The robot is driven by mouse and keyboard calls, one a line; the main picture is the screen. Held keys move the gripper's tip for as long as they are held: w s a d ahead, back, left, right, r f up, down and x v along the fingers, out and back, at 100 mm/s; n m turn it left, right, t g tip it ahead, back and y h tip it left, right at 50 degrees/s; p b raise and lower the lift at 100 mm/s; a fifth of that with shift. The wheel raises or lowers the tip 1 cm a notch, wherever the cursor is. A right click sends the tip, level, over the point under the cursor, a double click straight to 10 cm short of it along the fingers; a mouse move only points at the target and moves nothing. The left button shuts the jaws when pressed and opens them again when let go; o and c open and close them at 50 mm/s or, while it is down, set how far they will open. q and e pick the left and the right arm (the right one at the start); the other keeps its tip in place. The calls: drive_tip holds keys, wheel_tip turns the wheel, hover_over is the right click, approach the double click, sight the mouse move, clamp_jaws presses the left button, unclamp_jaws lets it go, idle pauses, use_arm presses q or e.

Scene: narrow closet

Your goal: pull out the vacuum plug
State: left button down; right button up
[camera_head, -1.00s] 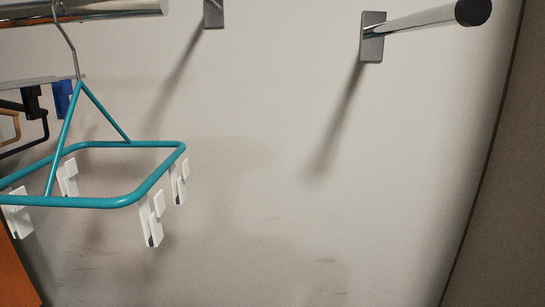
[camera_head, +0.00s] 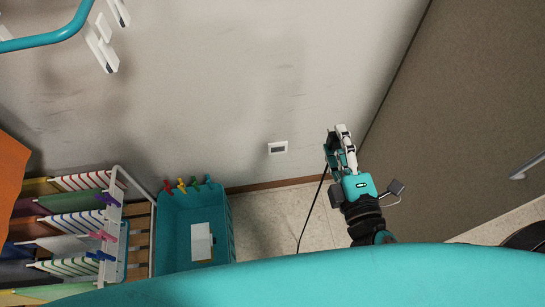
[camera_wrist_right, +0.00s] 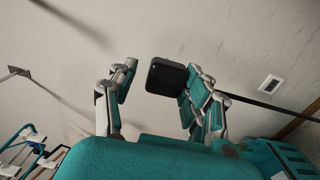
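A black plug (camera_wrist_right: 166,76) shows in the right wrist view, close to my right gripper (camera_wrist_right: 160,85). The plug is against the fingers on the right. A small gap shows between it and the left finger, so whether it is gripped is unclear. Its black cord (camera_head: 313,205) runs from my right gripper (camera_head: 338,140) down to the floor in the head view. A wall socket (camera_head: 278,148) is left of that gripper; it also shows in the right wrist view (camera_wrist_right: 270,84). No plug sits in this socket. My left gripper is not in view.
A teal crate (camera_head: 222,212) with colored clips on its rim stands by the wall. A white rack (camera_head: 118,215) with folded cloths is left of it. A teal hanger (camera_head: 50,40) is at top left. A grey-brown panel (camera_head: 460,100) stands right of my right arm.

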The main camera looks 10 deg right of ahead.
drive_tip(key=shift+o, duration=1.1)
